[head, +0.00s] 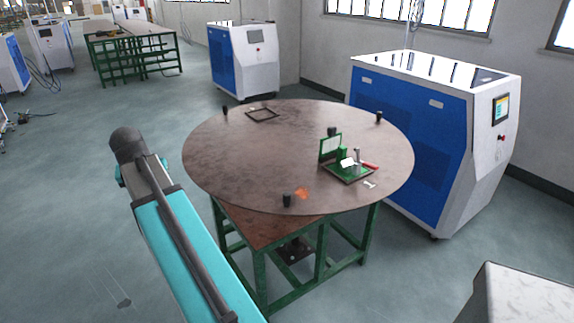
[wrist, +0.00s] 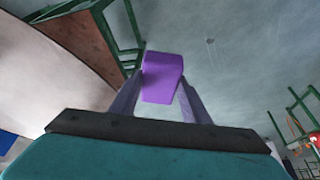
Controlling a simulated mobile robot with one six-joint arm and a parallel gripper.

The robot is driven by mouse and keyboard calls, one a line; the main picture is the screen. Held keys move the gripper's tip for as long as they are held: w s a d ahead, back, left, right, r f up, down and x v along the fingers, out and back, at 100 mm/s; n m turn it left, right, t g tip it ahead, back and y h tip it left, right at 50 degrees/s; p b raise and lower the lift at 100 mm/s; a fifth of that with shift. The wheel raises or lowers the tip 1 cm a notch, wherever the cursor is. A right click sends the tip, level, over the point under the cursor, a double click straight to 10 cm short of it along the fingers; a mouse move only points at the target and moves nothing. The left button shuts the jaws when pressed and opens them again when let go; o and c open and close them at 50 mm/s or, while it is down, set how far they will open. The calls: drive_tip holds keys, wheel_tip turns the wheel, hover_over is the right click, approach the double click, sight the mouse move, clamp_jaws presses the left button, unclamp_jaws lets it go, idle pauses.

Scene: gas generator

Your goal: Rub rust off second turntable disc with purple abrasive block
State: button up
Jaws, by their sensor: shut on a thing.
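The turntable disc (head: 250,165) is a large round brown plate on a green-framed table. An orange rust patch (head: 302,193) shows near its front edge, beside a black knob (head: 287,200). My gripper (wrist: 160,88) is shut on the purple abrasive block (wrist: 162,77) in the wrist view, with one finger on each side. The block is held clear of the disc, over the floor. In the head view my gripper and the block are not visible; only my arm shows, left of the disc.
A green tray (head: 348,172) with small items and an upright green-framed panel stands on the disc's right side. A square dark frame (head: 262,115) lies at the back. More black knobs stand near the rim. A blue-white machine (head: 425,140) stands close behind right. Floor at left is open.

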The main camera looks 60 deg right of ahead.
drive_tip(key=s+d+m+g+p, duration=0.1)
drive_tip(key=s+d+m, duration=0.6)
drive_tip(key=s+d, duration=0.9)
drive_tip(key=s+d+r+m+g+p, duration=0.1)
drive_tip(key=s+d+m+g, duration=0.3)
drive_tip(key=s+d, duration=1.3)
drive_tip(key=m, duration=0.3)
drive_tip(key=shift+s+d+h, duration=0.2)
drive_tip(key=shift+s+h, duration=0.05)
drive_tip(key=shift+h, duration=0.15)
